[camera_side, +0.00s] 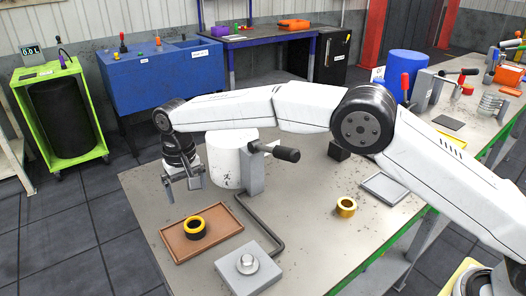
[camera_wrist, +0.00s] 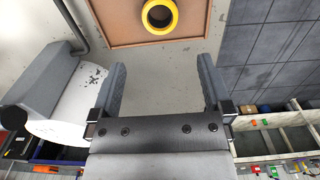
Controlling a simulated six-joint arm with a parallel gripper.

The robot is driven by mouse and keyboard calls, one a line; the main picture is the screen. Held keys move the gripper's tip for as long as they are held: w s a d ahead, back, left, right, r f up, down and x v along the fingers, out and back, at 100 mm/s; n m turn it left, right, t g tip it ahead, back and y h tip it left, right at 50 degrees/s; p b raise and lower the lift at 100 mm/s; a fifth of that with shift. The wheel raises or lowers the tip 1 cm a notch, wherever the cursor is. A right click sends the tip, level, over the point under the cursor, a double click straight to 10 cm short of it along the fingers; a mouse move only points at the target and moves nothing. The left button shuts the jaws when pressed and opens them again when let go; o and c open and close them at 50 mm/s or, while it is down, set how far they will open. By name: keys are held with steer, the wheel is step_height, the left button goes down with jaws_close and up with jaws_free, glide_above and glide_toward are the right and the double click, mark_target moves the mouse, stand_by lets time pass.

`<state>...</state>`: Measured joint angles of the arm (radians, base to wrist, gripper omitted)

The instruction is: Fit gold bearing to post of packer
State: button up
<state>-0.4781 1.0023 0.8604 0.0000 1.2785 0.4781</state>
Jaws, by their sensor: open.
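A gold ring-shaped bearing (camera_side: 195,224) with black on its lower part lies in a shallow brown tray (camera_side: 229,214). In the wrist view the gold ring (camera_wrist: 175,17) shows at the top edge, partly cut off, on the tray (camera_wrist: 112,30). A second gold ring (camera_side: 346,207) lies on bare table to the right. A grey square block (camera_side: 232,272) with a rounded silver post (camera_side: 247,264) sits at the table's front; I cannot tell whether it is the packer. My gripper (camera_side: 182,188) is open and empty above the table behind the tray; its fingers show apart in the wrist view (camera_wrist: 160,72).
A white cylinder (camera_side: 226,165) and a grey upright (camera_side: 253,176) with a black handle stand close right of my gripper. A grey tray (camera_side: 386,189) lies at right. Bare table surrounds the second ring.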

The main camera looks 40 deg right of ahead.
stand_by(0.3)
step_height(320, 180, up, 11)
steer(key=d+r, duration=0.2)
steer(key=d, duration=0.9)
glide_above(344, 211)
steer(key=w+d, duration=0.1)
steer(key=d, duration=0.1)
steer(key=f, duration=0.2)
steer(key=shift+d+f, duration=0.15)
steer(key=shift+f, duration=9.3)
steer(key=shift+f, duration=0.15)
